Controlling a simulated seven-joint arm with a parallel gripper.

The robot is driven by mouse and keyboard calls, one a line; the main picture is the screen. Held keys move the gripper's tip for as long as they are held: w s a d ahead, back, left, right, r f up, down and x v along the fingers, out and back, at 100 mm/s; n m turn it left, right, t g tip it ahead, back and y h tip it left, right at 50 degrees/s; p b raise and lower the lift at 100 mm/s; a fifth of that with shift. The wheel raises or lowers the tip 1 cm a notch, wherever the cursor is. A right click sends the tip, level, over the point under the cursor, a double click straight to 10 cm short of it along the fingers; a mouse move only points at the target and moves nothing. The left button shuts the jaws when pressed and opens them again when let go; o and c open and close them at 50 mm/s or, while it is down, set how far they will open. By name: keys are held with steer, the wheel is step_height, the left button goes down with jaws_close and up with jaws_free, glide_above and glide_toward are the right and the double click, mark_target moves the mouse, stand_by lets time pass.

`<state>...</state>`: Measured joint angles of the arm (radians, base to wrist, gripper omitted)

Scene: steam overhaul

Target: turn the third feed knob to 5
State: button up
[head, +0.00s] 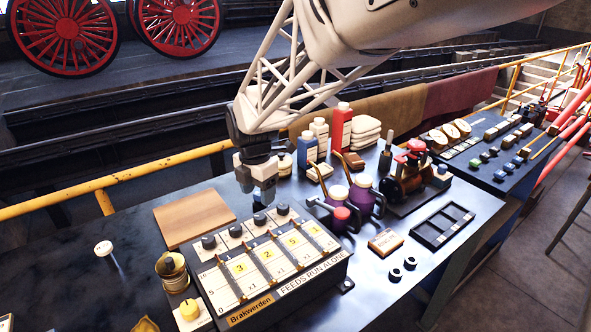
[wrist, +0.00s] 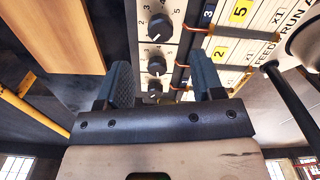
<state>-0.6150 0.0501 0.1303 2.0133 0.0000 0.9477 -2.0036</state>
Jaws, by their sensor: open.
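A feed panel (head: 262,312), a sloped box labelled "Brakwerden" and "FEEDS RUN ALONE", stands on the bench in the head view. The third feed knob (head: 260,219), counted from the left, sits just below my gripper (head: 262,194). In the wrist view my gripper (wrist: 162,85) is open and empty, its fingers either side of the knob row. Black knobs with white pointer lines and printed number scales show there; I cannot tell which is the third.
A wooden board (head: 194,217) lies left of the panel, and a brass-coloured pot (head: 172,272) stands at its left side. Purple cans (head: 362,194) stand close to the right of my gripper. Blue and red bottles (head: 341,128) stand behind. The bench's left part is mostly clear.

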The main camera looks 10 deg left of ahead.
mark_target(260, 216)
steer(key=shift+f, duration=0.1)
steer(key=shift+f, duration=3.85)
steer(key=c, duration=0.9)
